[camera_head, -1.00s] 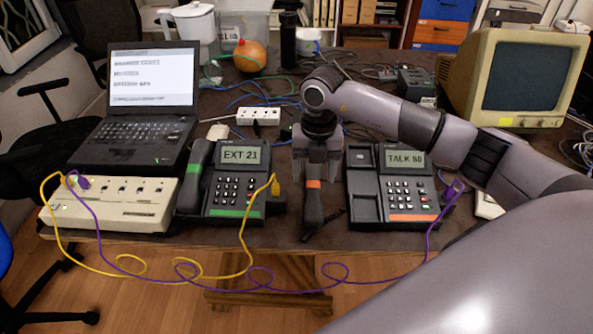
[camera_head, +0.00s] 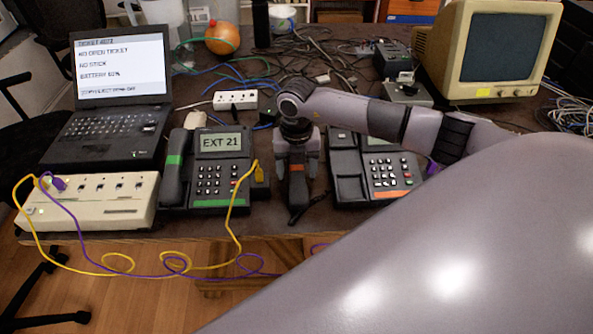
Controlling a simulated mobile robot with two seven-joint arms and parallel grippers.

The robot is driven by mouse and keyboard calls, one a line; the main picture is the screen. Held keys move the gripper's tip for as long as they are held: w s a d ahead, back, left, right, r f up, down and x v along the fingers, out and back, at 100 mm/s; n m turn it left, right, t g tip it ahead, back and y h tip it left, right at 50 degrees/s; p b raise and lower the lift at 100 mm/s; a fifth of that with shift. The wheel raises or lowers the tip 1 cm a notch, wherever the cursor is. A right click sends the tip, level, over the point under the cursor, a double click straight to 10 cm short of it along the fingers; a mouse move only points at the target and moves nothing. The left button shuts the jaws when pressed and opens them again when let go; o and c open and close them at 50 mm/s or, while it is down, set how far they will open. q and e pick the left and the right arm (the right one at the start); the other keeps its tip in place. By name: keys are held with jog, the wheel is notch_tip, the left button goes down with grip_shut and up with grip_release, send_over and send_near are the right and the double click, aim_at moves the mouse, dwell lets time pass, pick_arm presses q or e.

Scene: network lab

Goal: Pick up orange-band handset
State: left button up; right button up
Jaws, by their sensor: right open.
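The orange-band handset (camera_head: 298,188) lies on the dark table between the two desk phones, its cord end toward the front edge. Its orange band shows between the fingers of my right gripper (camera_head: 297,167). The gripper is open, with a finger on each side of the handset; I cannot tell whether either finger touches it. The handset's far end is hidden under the gripper. The orange-striped phone (camera_head: 380,182) stands just to the right, its cradle empty and its screen partly hidden by my right arm. My left gripper is not in view.
The green-striped phone (camera_head: 222,170), its green-band handset (camera_head: 173,165) in place, stands left of the gripper. A beige box (camera_head: 88,203) with yellow and purple cables, a laptop (camera_head: 120,90), a power strip (camera_head: 235,100) and an old monitor (camera_head: 490,55) surround the phones.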

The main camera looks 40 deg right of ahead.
jog(key=c, duration=1.1)
jog(key=shift+c, duration=0.2)
jog(key=shift+r, duration=0.2)
